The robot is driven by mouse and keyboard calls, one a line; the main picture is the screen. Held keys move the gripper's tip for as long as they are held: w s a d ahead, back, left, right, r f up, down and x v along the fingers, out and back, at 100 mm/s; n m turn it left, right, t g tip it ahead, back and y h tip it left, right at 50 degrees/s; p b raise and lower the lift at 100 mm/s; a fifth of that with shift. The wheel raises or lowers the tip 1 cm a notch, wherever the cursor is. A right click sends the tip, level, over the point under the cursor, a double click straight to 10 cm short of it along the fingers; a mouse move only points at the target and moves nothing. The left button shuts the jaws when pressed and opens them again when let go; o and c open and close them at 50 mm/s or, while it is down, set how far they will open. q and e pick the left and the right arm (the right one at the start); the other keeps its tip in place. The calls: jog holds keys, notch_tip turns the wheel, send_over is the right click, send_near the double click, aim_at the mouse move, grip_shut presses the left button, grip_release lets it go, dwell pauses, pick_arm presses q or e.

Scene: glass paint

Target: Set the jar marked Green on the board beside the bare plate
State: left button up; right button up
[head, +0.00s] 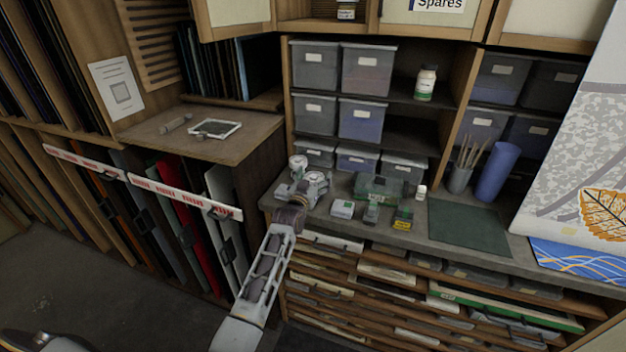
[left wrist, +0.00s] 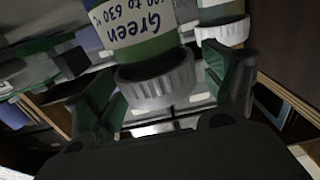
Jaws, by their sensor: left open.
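In the head view the left gripper (head: 312,188) is at the left end of the counter and hides most of that jar. A dark green mat or board (head: 465,227) lies bare on the counter's right. I cannot tell which thing is the bare plate; a pale-framed panel (head: 215,129) lies on the left cabinet. My right gripper is not in view.
A second white-lidded jar (left wrist: 222,30) stands close beside the Green one. Small boxes (head: 342,209) and a translucent green box (head: 378,190) stand to the right. A brush pot (head: 459,180) and blue cylinder (head: 497,172) stand behind the mat. A shelf (head: 400,93) overhangs the counter.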

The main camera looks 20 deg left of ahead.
pick_arm(q)
jog(key=shift+r, duration=0.15)
jog(key=s+b, duration=0.1)
jog(key=s, duration=1.1)
dwell(0.5)
jog(key=shift+a, duration=0.1)
dwell(0.5)
